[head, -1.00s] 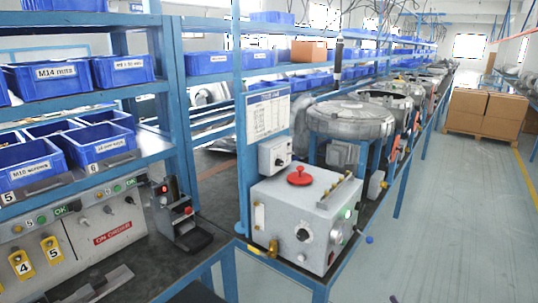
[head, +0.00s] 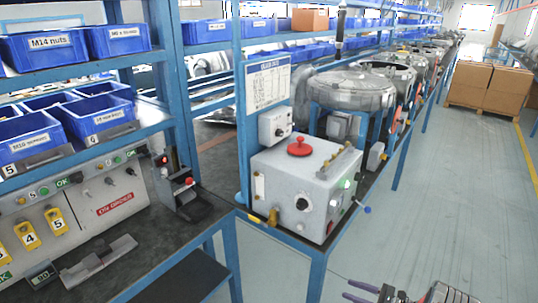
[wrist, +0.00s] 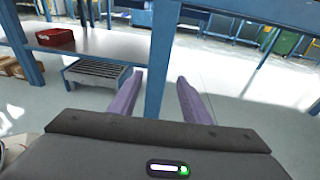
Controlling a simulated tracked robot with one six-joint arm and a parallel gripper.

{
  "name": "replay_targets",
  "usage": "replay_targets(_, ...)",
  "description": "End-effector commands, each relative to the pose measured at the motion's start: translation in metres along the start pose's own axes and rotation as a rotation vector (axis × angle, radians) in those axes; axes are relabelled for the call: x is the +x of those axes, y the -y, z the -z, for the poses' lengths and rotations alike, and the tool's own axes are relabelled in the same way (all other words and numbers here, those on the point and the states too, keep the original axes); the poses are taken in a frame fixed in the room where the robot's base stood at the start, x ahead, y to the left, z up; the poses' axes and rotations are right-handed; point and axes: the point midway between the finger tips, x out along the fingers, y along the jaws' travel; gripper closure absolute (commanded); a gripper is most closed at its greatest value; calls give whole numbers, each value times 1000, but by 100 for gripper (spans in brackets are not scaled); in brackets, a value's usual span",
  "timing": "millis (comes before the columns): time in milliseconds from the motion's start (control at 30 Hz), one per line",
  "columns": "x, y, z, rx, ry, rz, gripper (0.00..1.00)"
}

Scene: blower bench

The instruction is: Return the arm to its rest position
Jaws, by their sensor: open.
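My gripper (head: 356,291) shows at the bottom right of the head view, low over the open floor and to the right of the bench. In the wrist view its two purple fingers (wrist: 158,97) stand apart with nothing between them. A blue bench leg (wrist: 159,60) shows behind the gap between the fingers. Part of my arm shows at the lower edge of the head view.
A grey control box (head: 303,185) with a red knob stands on the blue-framed bench to the left of my gripper. Blue bins (head: 45,47) fill the shelves. Cardboard boxes (head: 488,88) stand farther back. The grey floor (head: 440,190) on the right is clear.

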Motion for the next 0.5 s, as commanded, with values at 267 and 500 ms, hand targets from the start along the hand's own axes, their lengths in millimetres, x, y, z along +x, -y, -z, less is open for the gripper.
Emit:
replay_targets(267,7,-25,-38,-138,-159,-160,56)
replay_targets(500,6,-49,-73,-266,-274,-294,56)
